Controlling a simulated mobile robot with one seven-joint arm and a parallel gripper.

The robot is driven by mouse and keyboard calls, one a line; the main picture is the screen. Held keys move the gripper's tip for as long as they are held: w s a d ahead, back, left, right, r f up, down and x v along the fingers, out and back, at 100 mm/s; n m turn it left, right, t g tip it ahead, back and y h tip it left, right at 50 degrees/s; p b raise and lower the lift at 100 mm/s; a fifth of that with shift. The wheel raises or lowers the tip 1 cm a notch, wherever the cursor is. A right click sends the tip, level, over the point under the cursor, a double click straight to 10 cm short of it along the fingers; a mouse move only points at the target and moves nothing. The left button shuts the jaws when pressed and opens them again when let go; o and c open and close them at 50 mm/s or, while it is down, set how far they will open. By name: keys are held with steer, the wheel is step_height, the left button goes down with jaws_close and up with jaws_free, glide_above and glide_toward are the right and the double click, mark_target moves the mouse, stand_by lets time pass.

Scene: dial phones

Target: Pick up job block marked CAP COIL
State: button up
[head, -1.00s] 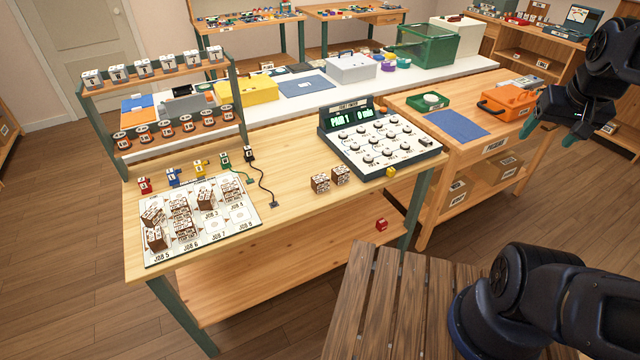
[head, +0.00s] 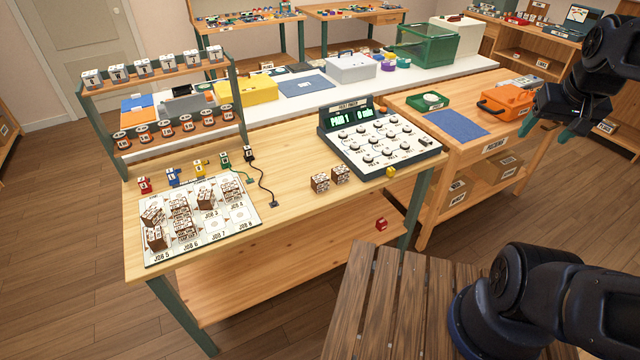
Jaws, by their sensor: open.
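Several brown-and-white job blocks are in the head view. Some (head: 182,219) stand stacked or side by side on the white job board (head: 240,232) at the left of the bench. Two more blocks, one at left (head: 320,183) and one at right (head: 340,174), stand on bare wood in front of the dial console (head: 380,135). The markings are too small to read, so I cannot tell which is CAP COIL. My gripper (head: 551,137) is at the upper right, open and empty, far from the blocks.
A rack (head: 160,95) stands at the bench's left back. A yellow piece (head: 390,171) sits by the console's front edge. A red block (head: 381,224) is on the lower shelf. The bench's front middle is clear.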

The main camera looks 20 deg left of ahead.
steer(key=w+a+f+n+g, duration=0.1)
steer(key=w+a+f+n, duration=0.2)
steer(key=w+a+n, duration=0.55)
steer(key=w+a+f+n+g, duration=0.1)
steer(key=w+a+f+n, duration=0.4)
steer(key=w+a, duration=0.65)
steer(key=n+g, duration=0.3)
steer(key=n, duration=1)
glide_toward(320, 177)
steer(key=shift+s+d, duration=0.25)
steer(key=shift+s+a+f+n, duration=0.15)
steer(key=shift+a+f+n, duration=0.1)
steer(key=shift+f, duration=5.4)
steer(key=c, duration=1.1)
steer(key=shift+r, duration=0.1)
